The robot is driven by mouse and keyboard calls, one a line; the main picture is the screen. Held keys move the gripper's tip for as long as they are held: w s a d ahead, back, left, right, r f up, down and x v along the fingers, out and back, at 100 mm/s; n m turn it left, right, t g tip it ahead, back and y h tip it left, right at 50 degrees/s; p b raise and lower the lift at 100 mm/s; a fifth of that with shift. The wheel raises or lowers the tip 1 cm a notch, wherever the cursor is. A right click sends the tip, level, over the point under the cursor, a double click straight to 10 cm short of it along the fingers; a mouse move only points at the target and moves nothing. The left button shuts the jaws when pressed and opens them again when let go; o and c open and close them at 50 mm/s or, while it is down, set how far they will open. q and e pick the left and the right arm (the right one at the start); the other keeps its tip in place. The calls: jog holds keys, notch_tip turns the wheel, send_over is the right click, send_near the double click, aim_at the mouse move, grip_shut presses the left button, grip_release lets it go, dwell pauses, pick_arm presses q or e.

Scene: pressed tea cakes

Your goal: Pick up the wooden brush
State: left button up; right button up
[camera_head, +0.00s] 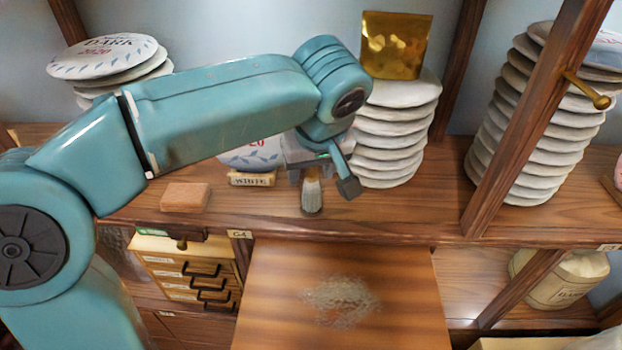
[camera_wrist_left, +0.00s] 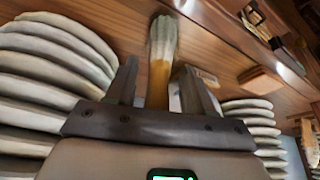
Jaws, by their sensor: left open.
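The wooden brush (camera_head: 312,195) is on the wooden shelf near its front edge, with pale bristles toward the edge. In the left wrist view the brush (camera_wrist_left: 162,45) shows its bristles at the top and its orange-brown handle running down between my fingers. My left gripper (camera_head: 325,172) is at the handle, pointing down. Its two fingers (camera_wrist_left: 157,80) stand apart on either side of the handle, with gaps visible. The gripper hides much of the handle in the head view. My right gripper is not in view.
Stacks of wrapped tea cakes (camera_head: 390,140) stand close behind and right of the gripper, one topped by a gold block (camera_head: 395,45). A wooden block (camera_head: 185,197) and a "WHITE" sign (camera_head: 252,179) lie to the left. A shelf post (camera_head: 530,120) rises at right.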

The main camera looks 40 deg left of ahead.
pick_arm(q)
grip_shut()
dwell(0.3)
